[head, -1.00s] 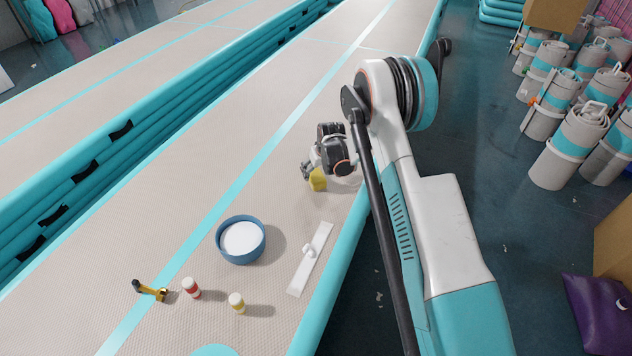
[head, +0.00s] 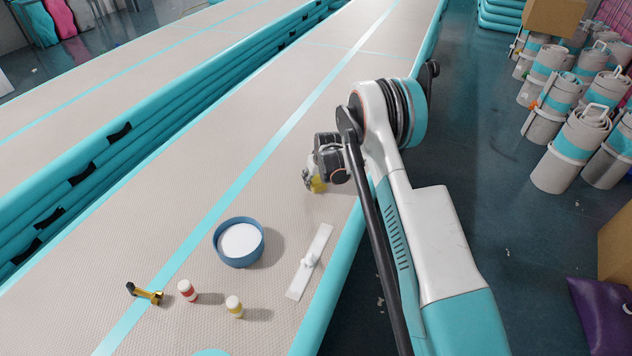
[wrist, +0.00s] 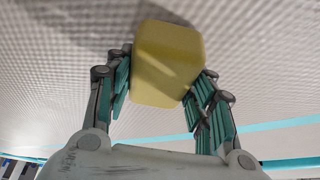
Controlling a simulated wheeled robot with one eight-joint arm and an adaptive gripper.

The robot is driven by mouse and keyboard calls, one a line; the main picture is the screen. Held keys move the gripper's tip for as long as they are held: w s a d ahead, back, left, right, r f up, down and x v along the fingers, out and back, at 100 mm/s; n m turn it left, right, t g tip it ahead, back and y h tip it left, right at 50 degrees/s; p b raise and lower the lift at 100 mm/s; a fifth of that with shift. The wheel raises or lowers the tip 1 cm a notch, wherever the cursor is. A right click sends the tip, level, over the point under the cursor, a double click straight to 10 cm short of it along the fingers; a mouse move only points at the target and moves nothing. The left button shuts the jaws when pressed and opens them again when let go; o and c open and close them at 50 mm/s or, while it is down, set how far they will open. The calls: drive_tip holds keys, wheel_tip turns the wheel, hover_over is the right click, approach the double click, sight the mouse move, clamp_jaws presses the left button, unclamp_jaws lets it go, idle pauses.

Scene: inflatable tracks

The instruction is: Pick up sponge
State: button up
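The sponge is a yellow block (head: 318,186) at the right part of the light mat, partly hidden by my gripper in the head view. In the wrist view the sponge (wrist: 167,65) fills the space between the fingers and sits slightly tilted. My gripper (wrist: 165,85) has a finger along each side of it, close against its left and right faces, and looks shut on it. In the head view my gripper (head: 314,182) is low over the mat. I cannot tell whether the sponge touches the mat.
Nearer on the mat are a blue bowl with white contents (head: 239,242), a white strip with a knob (head: 309,262), a red-labelled bottle (head: 187,291), a yellow-labelled bottle (head: 234,306) and a yellow-black tool (head: 145,293). The teal mat edge (head: 345,262) runs beneath my arm.

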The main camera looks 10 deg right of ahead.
sight(316, 176)
drive_tip(key=shift+c, duration=0.5)
wheel_tip(316, 176, up, 20)
drive_tip(key=p, duration=0.7)
drive_tip(key=shift+o, duration=1.4)
drive_tip(key=shift+c, duration=0.4)
